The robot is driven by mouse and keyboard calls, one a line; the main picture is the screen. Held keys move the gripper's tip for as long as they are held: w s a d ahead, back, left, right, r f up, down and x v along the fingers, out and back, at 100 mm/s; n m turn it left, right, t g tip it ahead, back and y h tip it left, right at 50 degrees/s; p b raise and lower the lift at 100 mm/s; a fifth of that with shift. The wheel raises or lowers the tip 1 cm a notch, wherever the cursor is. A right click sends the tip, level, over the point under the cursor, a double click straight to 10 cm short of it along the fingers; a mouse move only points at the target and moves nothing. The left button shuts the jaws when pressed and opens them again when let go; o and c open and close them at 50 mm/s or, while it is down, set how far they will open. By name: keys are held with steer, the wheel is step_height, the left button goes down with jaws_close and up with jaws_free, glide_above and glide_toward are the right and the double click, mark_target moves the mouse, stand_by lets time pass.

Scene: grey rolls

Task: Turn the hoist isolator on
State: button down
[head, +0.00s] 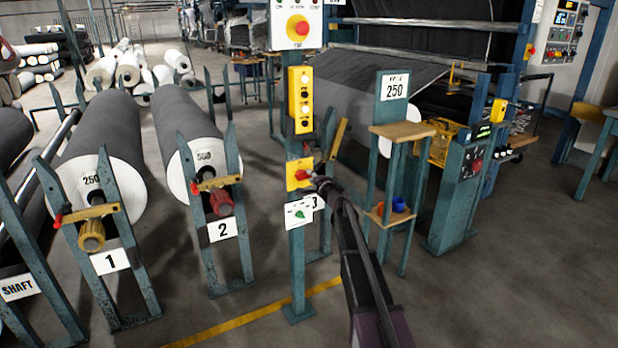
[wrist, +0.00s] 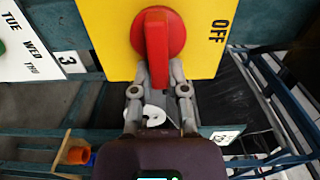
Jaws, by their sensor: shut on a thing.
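The hoist isolator is a yellow plate (head: 293,182) with a red rotary handle (head: 302,174), mounted on a teal post. In the wrist view the yellow plate (wrist: 105,32) fills the top, and the red handle (wrist: 157,45) stands upright in the picture on a round red base. The word OFF is printed to the right of the handle; no ON mark is visible. My gripper (wrist: 158,74) has a finger on each side of the handle's lower end, closed on it. In the head view my gripper (head: 312,183) reaches the isolator from the lower right.
A yellow push-button box (head: 300,98) and a red emergency-stop button (head: 298,27) are higher on the post. A weekday card (head: 298,213) hangs below. A small wooden-topped stand (head: 404,130) is close on the right. Large fabric rolls (head: 182,120) rest on racks at left.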

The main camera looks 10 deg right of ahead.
steer(key=shift+s+a, duration=0.2)
steer(key=shift+a, duration=0.05)
steer(key=c, duration=0.6)
jaws_free()
steer(key=shift+f, duration=0.1)
steer(key=shift+c, duration=0.2)
steer(key=shift+w, duration=0.1)
steer(key=shift+d, duration=0.1)
steer(key=v, duration=1.2)
